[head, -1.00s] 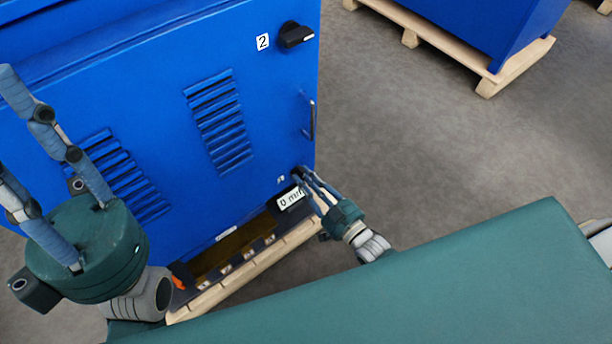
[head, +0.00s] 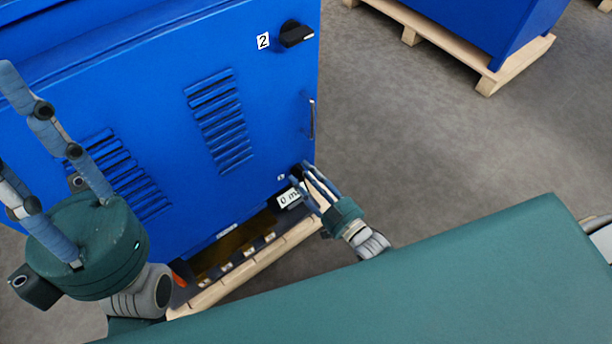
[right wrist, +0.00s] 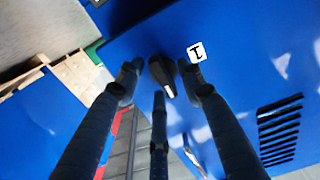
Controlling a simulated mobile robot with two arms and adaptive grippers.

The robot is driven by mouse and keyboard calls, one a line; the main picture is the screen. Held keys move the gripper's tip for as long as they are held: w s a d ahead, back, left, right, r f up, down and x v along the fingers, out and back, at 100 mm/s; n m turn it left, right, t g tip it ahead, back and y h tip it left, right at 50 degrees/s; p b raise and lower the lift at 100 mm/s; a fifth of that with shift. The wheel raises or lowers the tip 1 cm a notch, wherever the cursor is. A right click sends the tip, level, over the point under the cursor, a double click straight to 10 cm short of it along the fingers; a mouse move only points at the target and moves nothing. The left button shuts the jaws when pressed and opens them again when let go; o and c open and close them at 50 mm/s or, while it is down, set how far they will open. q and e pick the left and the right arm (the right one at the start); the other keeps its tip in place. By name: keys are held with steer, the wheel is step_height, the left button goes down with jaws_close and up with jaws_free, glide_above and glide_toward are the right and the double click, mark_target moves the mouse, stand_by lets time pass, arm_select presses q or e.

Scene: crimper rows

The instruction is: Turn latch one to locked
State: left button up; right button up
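Latch one (right wrist: 160,72) is a black knob with a pale-tipped handle, beside a white label "1" (right wrist: 196,52) on the blue cabinet door. In the right wrist view its tip points down and slightly right. My right gripper (head: 304,176) is at the door's lower right corner in the head view. Its fingers are open around the latch, one on each side and a third below; whether any touches is unclear. In the head view the fingers hide most of the latch. My left gripper (head: 14,125) is open and empty at the left, in front of the door.
Latch two (head: 296,34) is a black knob by the label "2" (head: 263,41) at the door's upper right. A handle (head: 311,118) is on the right edge. Another cabinet on a pallet (head: 488,78) stands behind; floor between is clear.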

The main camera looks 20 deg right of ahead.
steer(key=v, duration=1.2)
stand_by(0.5)
